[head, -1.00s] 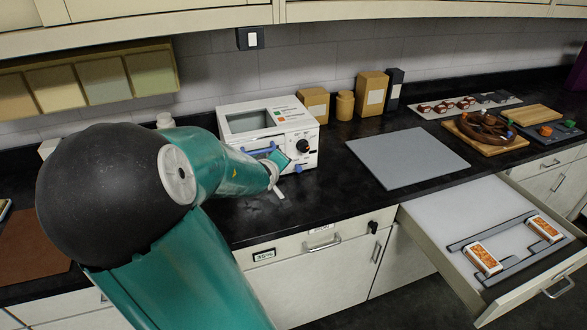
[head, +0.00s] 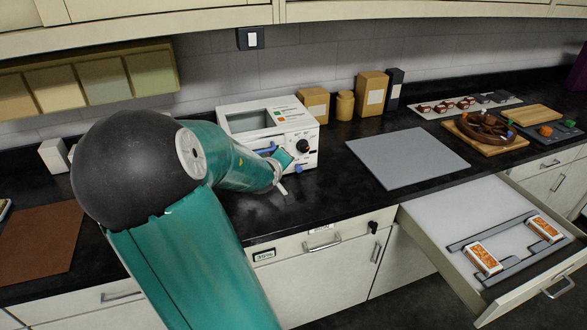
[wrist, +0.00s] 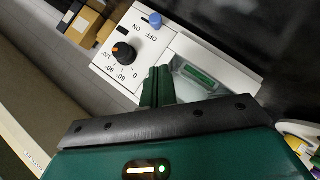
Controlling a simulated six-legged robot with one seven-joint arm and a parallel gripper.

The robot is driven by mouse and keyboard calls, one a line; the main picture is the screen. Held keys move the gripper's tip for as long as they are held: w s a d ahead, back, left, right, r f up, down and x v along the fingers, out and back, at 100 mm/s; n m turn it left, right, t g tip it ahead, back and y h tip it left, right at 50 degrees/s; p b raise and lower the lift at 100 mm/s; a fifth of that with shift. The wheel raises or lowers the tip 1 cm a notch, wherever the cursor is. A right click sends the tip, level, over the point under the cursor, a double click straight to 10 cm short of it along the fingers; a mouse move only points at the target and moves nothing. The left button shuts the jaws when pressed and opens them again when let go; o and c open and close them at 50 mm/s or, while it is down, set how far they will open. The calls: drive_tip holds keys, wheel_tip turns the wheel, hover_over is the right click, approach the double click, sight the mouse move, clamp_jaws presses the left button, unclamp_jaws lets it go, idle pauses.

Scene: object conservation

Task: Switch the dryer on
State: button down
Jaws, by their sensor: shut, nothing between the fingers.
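The white dryer (head: 251,138) stands on the black counter against the wall, with a window on top. Its front panel has a black dial (head: 303,146) and a small blue switch (head: 298,168) below it. In the wrist view the dial (wrist: 123,53) has an orange mark and numbers around it, and the blue switch (wrist: 155,20) sits beside the ON and OFF labels. My gripper (wrist: 157,88) is shut and empty, its fingertips close to the panel near the dial and apart from the switch. In the head view my gripper (head: 284,158) is at the dryer's front, partly hiding it.
A grey board (head: 408,158) lies on the counter right of the dryer. An open drawer (head: 420,210) with two orange-topped packs juts out at the lower right. Brown boxes (head: 371,94) stand behind. A brown mat (head: 38,240) lies at left.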

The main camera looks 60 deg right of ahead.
sight(296, 166)
drive_tip(key=x, duration=0.7)
drive_tip(key=shift+s+d+f, duration=0.4)
drive_tip(key=shift+s+f, duration=0.25)
drive_tip(key=shift+s+d+f, duration=0.3)
drive_tip(key=shift+d+f, duration=0.15)
drive_tip(key=shift+f, duration=0.2)
drive_tip(key=shift+s+d, duration=0.1)
drive_tip(key=shift+s+d, duration=1.4)
drive_tip(key=shift+r, duration=0.1)
